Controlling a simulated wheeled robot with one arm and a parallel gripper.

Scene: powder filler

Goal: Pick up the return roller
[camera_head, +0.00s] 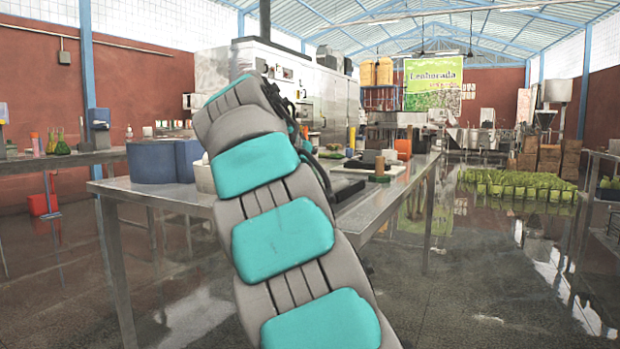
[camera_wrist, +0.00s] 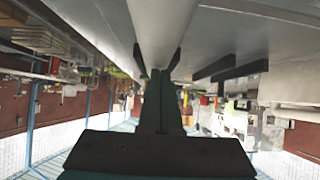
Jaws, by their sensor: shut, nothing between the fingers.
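My gripper (camera_wrist: 157,60) shows in the middle of the wrist view, which is upside down. It is shut and holds nothing. In the head view my grey and teal arm hides it. A pale, smooth, rounded shape (camera_wrist: 160,22) is close beyond the fingers in the wrist view; I cannot tell whether it is the return roller. In the head view a small upright greenish-brown cylinder (camera_head: 379,168) stands on the metal table (camera_head: 376,208), right of my arm. I cannot tell whether this is the roller either.
A blue container (camera_head: 152,161) stands on the table left of my arm. A dark block (camera_head: 358,161) and a pale tray (camera_head: 393,169) are on its right part. A white machine (camera_head: 330,90) rises behind.

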